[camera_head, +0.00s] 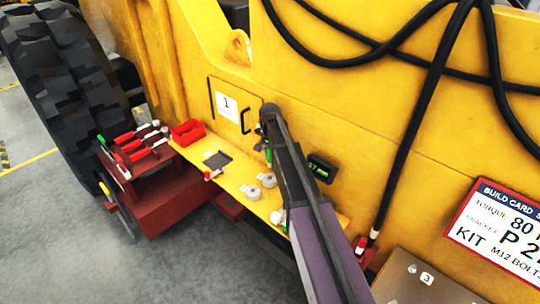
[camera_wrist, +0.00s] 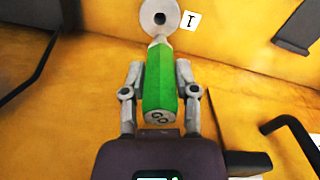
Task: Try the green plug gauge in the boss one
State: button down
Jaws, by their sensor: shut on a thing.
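My gripper (camera_wrist: 158,85) is shut on the green plug gauge (camera_wrist: 158,82), with one grey finger on each side of its body. The gauge's near end is marked GO, and its pale tip points away from me. Past the tip in the wrist view is a grey round boss (camera_wrist: 158,14) with a dark hole, beside a white label (camera_wrist: 190,20) reading 1. The tip overlaps the boss's lower rim in the picture, below the hole; I cannot tell whether they touch. In the head view the green gauge (camera_head: 268,155) shows beside my arm, over the yellow ledge.
Round grey castings (camera_head: 252,192) sit on the yellow ledge (camera_head: 228,182), near a dark pad (camera_head: 217,160) and a red bin (camera_head: 188,132). A red rack (camera_head: 150,165) of handled tools stands left.

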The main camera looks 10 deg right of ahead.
aim_at(270, 163)
jog(key=shift+f, duration=0.1)
jog(key=shift+f+b, duration=2.3)
jog(key=shift+b, duration=0.15)
jog(key=shift+s+f+b, duration=0.1)
jog(key=shift+f+b, duration=1.85)
jog(key=shift+f, duration=0.05)
dwell(2.5)
dwell(0.7)
jog(key=shift+c, duration=1.5)
grip_release()
